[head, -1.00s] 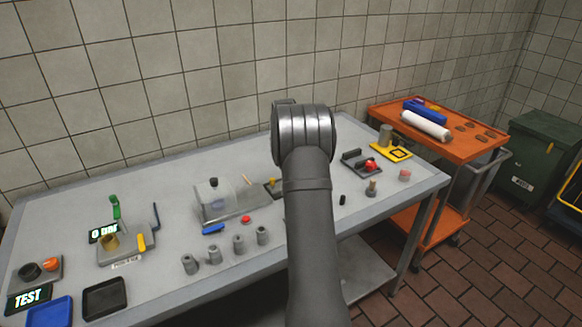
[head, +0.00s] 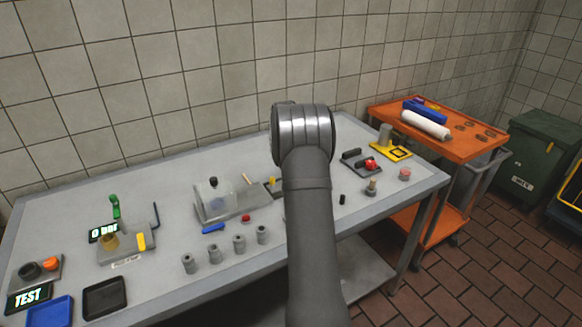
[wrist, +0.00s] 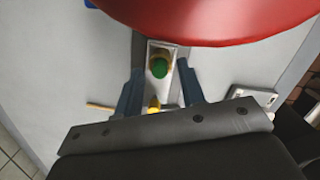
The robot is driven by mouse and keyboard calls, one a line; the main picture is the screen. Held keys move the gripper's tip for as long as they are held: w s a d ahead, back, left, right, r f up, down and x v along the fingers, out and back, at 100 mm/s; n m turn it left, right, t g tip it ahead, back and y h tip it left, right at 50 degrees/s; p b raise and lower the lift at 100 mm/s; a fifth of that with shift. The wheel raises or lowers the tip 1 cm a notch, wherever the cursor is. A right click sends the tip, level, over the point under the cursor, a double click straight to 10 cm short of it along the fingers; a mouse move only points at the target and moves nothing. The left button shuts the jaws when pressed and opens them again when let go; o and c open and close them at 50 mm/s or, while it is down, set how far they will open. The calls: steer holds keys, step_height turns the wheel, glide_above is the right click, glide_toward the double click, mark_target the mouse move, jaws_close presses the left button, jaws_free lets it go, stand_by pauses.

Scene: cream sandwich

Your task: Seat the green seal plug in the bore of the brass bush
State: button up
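My gripper (wrist: 160,66) shows in the wrist view with its two blue-grey fingers apart. No contact with anything between them shows. A round green thing, apparently the green seal plug (wrist: 160,69), lies between and beyond the fingertips. A brownish-gold rim, apparently the brass bush (wrist: 160,53), shows around its far side; how deep the plug sits cannot be told. Both are on a narrow light tray (wrist: 176,55) with a yellow piece (wrist: 154,104) nearer me. In the head view my own arm hides the gripper and the plug.
A large red rounded shape (wrist: 210,18) covers the top of the wrist view. A clear-covered box (head: 215,200), a blue piece (head: 213,228) and several grey cylinders (head: 239,245) stand left of my arm. A red-knobbed fixture (head: 370,166) stands at right.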

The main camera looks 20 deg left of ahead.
step_height(320, 180, up, 12)
steer(key=s, duration=0.1)
steer(key=shift+s+a+f, duration=0.25)
steer(key=shift+s+a, duration=0.05)
steer(key=shift+a, duration=0.05)
steer(key=shift+f, duration=0.1)
steer(key=f, duration=0.4)
steer(key=w+f, duration=0.1)
steer(key=f, duration=0.7)
steer(key=shift+w+d, duration=0.35)
steer(key=shift+r, duration=2)
